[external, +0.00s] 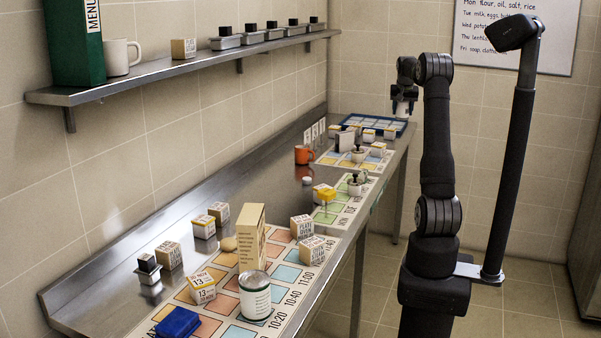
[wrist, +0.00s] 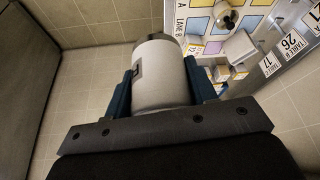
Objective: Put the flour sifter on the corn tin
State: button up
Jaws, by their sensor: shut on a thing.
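My gripper (external: 404,104) is raised at the far end of the counter, beside the wall. In the wrist view my gripper (wrist: 162,90) is shut on a pale grey cylinder with a small dark mark and a darker metallic far end, which looks like the flour sifter (wrist: 162,75). One finger presses on each side of it. A white tin with a dark green band and small print (external: 255,297) stands upright on the coloured chart at the near end of the counter; it may be the corn tin, but its label is unreadable. It is far from my gripper, with nothing on top.
A tall cream box (external: 251,238) stands just behind the tin, and a blue block (external: 178,322) lies to its left. Several small labelled boxes stand around. An orange mug (external: 304,155) and a blue tray (external: 385,122) are farther back. A wall shelf (external: 180,68) runs above.

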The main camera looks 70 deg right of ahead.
jog(key=w+a+n+t, duration=0.1)
jog(key=w+a+n, duration=0.2)
jog(key=w+a, duration=0.9)
jog(key=w+a+n+t, duration=0.1)
jog(key=w+a+n, duration=0.2)
jog(key=w+a, duration=0.85)
jog(key=w+a+n+y, duration=0.1)
jog(key=w+a+n, duration=0.1)
jog(key=w+a, duration=0.5)
jog(key=w+a+r+n+t+y, duration=0.1)
jog(key=w+a+n, duration=0.1)
jog(key=a, duration=1)
jog(key=w+a+n+y, duration=0.1)
jog(key=w+a, duration=0.4)
jog(key=a, duration=0.4)
jog(key=a+n, duration=0.3)
jog(key=a, duration=1.2)
jog(key=n+y, duration=0.4)
jog(key=n, duration=0.4)
send_over(247, 279)
jog(key=s+d, duration=0.1)
jog(key=f, duration=1.1)
jog(key=shift+s, duration=0.25)
jog(key=shift+f, duration=2.2)
jog(key=shift+f, duration=0.15)
